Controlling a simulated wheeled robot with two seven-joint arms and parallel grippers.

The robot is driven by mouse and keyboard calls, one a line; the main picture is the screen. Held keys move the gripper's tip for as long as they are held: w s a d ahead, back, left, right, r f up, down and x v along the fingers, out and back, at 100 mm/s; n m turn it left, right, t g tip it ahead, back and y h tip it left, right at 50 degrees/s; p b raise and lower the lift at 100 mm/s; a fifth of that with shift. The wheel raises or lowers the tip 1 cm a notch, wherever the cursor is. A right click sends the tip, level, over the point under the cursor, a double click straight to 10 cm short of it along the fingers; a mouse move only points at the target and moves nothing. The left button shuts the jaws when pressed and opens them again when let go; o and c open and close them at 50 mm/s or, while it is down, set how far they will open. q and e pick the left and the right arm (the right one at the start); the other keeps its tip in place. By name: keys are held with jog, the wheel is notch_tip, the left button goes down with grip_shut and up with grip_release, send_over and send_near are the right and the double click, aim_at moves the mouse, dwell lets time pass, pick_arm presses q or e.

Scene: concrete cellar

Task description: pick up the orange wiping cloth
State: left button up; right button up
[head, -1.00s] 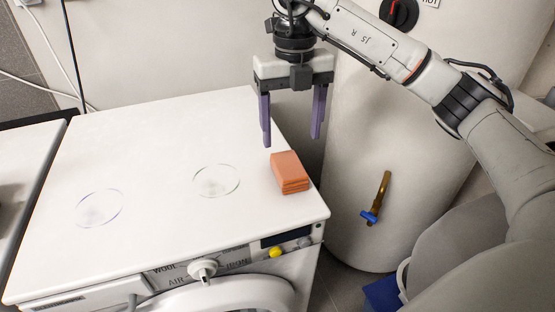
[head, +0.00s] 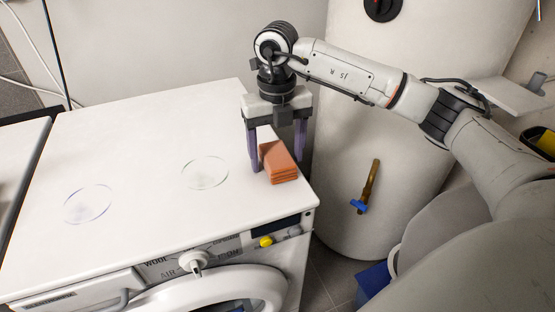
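The orange wiping cloth (head: 279,165) is a folded stack lying on the white washing machine top (head: 140,147), near its right edge. My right gripper (head: 277,166) points down over the cloth from behind. Its purple fingers are apart: the left finger is beside the cloth's left side, and the right finger is beyond its back right, partly behind it. The fingers look open, and I cannot tell whether either touches the cloth. My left gripper is not in view.
Two clear round discs or dishes (head: 205,173) (head: 88,205) lie on the machine top, left of the cloth. A large white tank (head: 400,120) with a brass tap and blue handle (head: 360,206) stands to the right. A dial knob (head: 194,261) sticks out in front.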

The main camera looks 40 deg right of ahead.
aim_at(277, 153)
jog(key=c, duration=1.1)
jog(key=shift+r, duration=0.1)
notch_tip(277, 153, up, 10)
jog(key=shift+f, duration=0.1)
